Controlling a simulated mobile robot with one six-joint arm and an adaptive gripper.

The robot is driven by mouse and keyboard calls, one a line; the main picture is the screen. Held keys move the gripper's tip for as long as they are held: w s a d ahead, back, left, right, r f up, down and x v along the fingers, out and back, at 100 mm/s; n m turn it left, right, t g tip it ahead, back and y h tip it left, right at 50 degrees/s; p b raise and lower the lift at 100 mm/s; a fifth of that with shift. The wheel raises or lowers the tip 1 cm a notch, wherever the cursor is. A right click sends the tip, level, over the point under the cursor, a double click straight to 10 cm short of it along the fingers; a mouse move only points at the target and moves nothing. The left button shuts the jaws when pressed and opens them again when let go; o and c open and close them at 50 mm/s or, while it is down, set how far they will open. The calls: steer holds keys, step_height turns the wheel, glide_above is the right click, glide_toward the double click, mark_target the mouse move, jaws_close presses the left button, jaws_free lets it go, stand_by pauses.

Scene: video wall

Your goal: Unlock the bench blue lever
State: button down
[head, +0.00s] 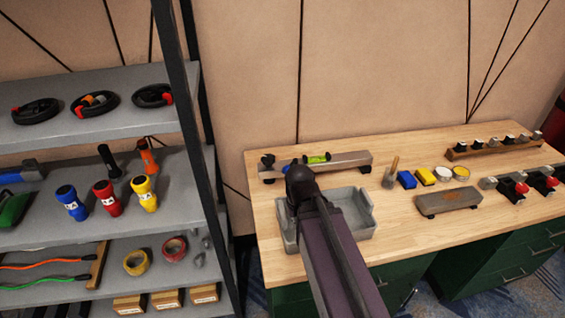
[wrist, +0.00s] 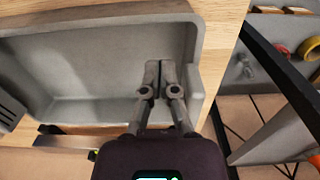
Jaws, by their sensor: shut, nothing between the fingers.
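A rail (head: 345,163) lies along the back of the wooden bench, with a green lever (head: 318,158) and a blue lever (head: 291,163) on it. The blue lever is mostly hidden behind the dark end of my arm in the head view. Whether it is locked cannot be told. My gripper (wrist: 158,66) is shut and empty, its fingers over the grey tray near one end wall in the wrist view. The rail shows partly at the lower left of the wrist view (wrist: 62,141), with only a small green bit visible near my gripper's body.
The grey tray (head: 364,222) sits in front of the rail. To the right are blue and yellow blocks (head: 407,180), a grey-topped block (head: 447,203) and racks of small parts. A shelf (head: 180,177) with a dark upright post stands close on the left.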

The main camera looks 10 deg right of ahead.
steer(key=shift+d, duration=0.15)
step_height(320, 180, up, 9)
steer(key=n+t+y+p, duration=0.3)
steer(key=n+p, duration=0.5)
steer(key=n, duration=0.1)
glide_above(278, 170)
steer(key=s+d, duration=0.3)
steer(key=shift+d, duration=0.2)
steer(key=shift+s, duration=0.1)
steer(key=shift+a+f, duration=0.1)
steer(key=shift+f, duration=0.15)
steer(key=b+x, duration=0.9)
steer(key=shift+f+b, duration=0.3)
steer(key=shift+f, duration=0.05)
